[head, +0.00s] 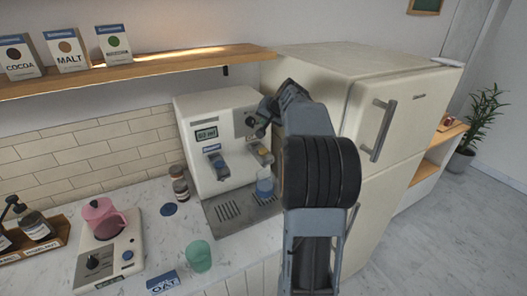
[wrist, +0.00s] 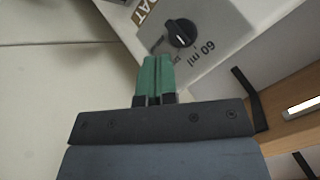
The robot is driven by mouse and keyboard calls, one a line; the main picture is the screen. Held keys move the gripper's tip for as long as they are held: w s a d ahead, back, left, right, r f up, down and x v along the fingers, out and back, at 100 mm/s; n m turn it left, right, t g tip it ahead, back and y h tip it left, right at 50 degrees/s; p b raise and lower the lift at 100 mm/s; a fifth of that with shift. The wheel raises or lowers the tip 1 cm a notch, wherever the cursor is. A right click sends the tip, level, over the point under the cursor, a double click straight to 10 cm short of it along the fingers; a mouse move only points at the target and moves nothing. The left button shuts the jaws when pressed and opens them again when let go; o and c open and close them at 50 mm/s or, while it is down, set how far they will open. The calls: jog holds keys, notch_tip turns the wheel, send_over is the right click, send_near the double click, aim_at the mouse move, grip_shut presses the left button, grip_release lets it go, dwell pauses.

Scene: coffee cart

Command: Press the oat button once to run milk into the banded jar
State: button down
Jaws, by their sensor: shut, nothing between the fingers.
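The cream milk machine (head: 190,120) stands on the counter, its display (head: 206,134) reading what looks like 60 ml. A blue-tinted jar (head: 265,187) stands under its right outlet (head: 263,157); I cannot make out a band on it. My gripper (wrist: 154,78) is shut and empty, its green fingertips just below a black knob (wrist: 180,34) on a grey panel. Lettering reading "AT", probably OAT, and "60 ml" shows by the knob in the wrist view. I cannot tell whether the fingertips touch the panel. No separate oat button is clear; my arm covers part of the machine's right side.
A cream fridge (head: 400,150) stands close on the right. A wooden shelf (head: 130,70) with boxes runs above.

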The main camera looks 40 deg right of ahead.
aim_at(265, 150)
jog(key=shift+f+b, duration=3.25)
jog(key=shift+f, duration=1.05)
jog(key=shift+f, duration=0.25)
jog(key=shift+f+b, duration=0.15)
jog(key=shift+b, duration=0.35)
jog(key=shift+f+b, duration=0.55)
jog(key=shift+r, duration=0.2)
jog(key=shift+r+p, duration=0.7)
jog(key=shift+r, duration=0.05)
jog(key=shift+r, duration=0.1)
jog(key=shift+r+p, duration=1.9)
jog(key=shift+r, duration=0.55)
